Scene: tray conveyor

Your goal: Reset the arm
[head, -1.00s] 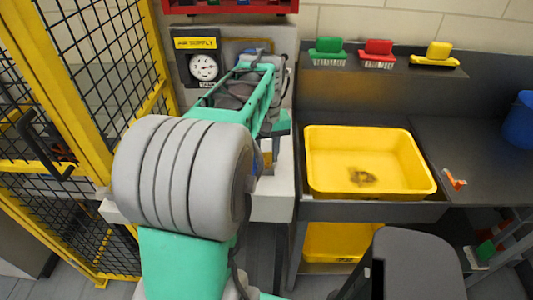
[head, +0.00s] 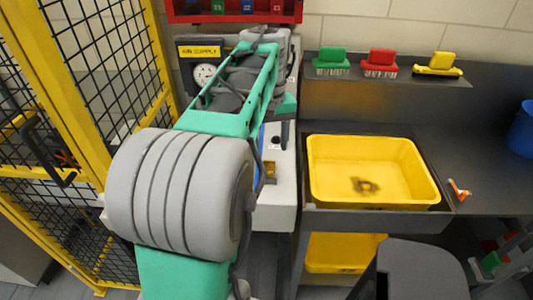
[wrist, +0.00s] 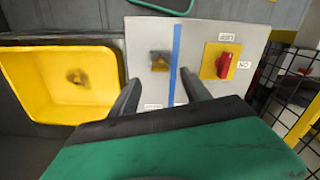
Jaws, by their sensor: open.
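My gripper (wrist: 160,88) shows in the wrist view with its two dark fingers spread apart and nothing between them. It is over a light grey panel (wrist: 203,35), which carries a red rotary switch (wrist: 226,66) on a yellow plate and a blue stripe. In the head view my green and grey arm reaches away over the pale cabinet, and the gripper itself cannot be made out there.
A yellow tub (head: 325,192) with a dark stain sits in the dark counter, right of my arm. Green (head: 332,62), red (head: 379,62) and yellow (head: 438,63) brushes stand on the shelf behind. Yellow-framed mesh fencing (head: 95,130) stands close on the left. A gauge (head: 205,73) is behind the arm.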

